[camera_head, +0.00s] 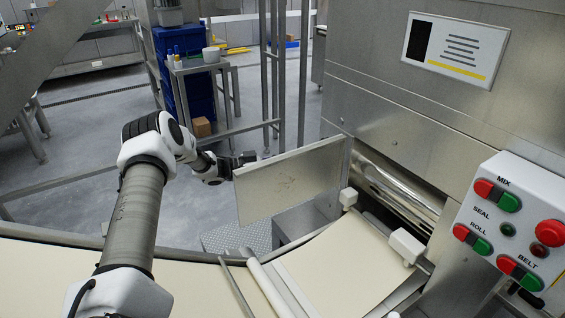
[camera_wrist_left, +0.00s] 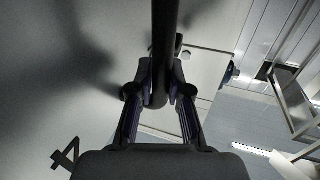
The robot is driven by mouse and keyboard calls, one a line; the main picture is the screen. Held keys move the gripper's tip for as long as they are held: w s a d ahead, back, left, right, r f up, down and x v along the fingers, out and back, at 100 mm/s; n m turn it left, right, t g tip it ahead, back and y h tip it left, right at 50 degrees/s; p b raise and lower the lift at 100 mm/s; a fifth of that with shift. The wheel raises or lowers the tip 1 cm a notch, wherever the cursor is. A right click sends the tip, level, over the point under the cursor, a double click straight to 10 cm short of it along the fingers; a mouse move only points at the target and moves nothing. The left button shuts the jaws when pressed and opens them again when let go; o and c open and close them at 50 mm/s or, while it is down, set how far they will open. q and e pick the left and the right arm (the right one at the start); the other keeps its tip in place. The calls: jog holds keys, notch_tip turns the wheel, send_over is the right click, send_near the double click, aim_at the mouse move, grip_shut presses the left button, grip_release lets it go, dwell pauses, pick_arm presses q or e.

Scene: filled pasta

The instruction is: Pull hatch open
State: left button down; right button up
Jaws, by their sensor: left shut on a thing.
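The hatch (camera_head: 290,182) is a flat grey metal panel in the middle of the head view. It stands out from the machine at an angle, and shiny rollers (camera_head: 400,190) show in the opening to its right. My left gripper (camera_head: 243,160) is at the panel's upper left edge, partly hidden behind it. In the left wrist view, my left gripper (camera_wrist_left: 160,95) is shut on a dark bar-shaped handle (camera_wrist_left: 166,40). A pale flat surface (camera_wrist_left: 60,90) with a black 4 fills the left of that view. My right gripper is not in view.
A white control box (camera_head: 515,225) with red and green buttons is at the right. A pale dough sheet (camera_head: 345,265) runs below the hatch, between white guide blocks (camera_head: 407,246). A blue cabinet (camera_head: 185,75) and metal posts stand behind. Open floor (camera_head: 90,150) lies left of my arm.

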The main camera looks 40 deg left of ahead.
pick_arm(q)
jog(key=c, duration=1.1)
grip_release()
jog(key=shift+w+d, duration=0.1)
jog(key=v, duration=1.2)
jog(key=shift+f, duration=0.1)
